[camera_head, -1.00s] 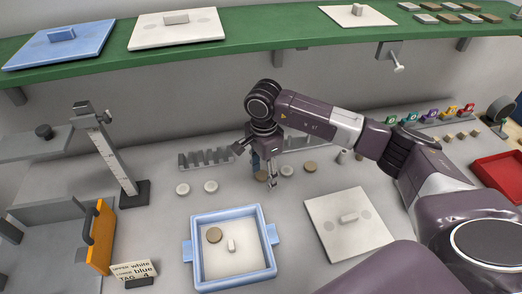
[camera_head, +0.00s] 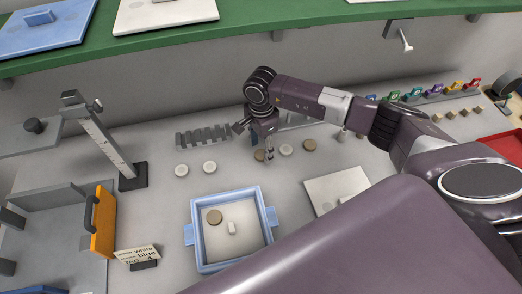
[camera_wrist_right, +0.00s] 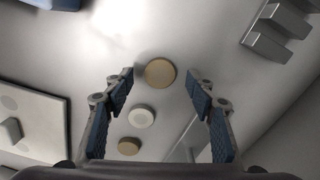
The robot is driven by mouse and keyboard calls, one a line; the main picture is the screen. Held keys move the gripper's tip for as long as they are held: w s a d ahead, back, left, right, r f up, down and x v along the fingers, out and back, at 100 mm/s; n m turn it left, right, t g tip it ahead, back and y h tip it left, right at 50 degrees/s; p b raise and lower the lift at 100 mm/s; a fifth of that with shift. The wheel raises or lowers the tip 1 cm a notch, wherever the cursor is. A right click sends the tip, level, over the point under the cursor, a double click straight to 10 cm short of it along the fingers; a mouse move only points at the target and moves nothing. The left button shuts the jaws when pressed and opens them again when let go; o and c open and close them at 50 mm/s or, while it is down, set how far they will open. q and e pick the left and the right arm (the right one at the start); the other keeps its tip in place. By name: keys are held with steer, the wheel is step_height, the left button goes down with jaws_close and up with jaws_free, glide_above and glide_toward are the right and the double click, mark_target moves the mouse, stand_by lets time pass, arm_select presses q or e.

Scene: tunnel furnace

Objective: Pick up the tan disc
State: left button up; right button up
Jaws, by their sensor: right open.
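A tan disc (camera_head: 259,155) lies on the grey table by the fingertips of my right gripper (camera_head: 268,157), partly hidden by it in the head view. In the right wrist view this tan disc (camera_wrist_right: 160,73) shows between the two spread fingertips of my right gripper (camera_wrist_right: 158,82), and neither finger visibly touches it. The gripper is open and empty, pointing down. A white disc (camera_head: 286,150) and a second tan disc (camera_head: 310,145) lie in a row to its right. Another tan disc (camera_head: 214,217) lies in the blue-rimmed tray (camera_head: 197,232). My left gripper is not in view.
Two white discs (camera_head: 209,167) lie to the left of the gripper. A grey slotted rack (camera_head: 203,138) stands behind them. A white plate with a handle (camera_head: 338,187) lies at front right, partly hidden by my arm. A green shelf (camera_head: 240,38) runs above the table.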

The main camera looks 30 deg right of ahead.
steer(key=shift+f, duration=0.75)
steer(key=shift+c, duration=0.5)
steer(key=c, duration=1.1)
steer(key=shift+r, duration=0.15)
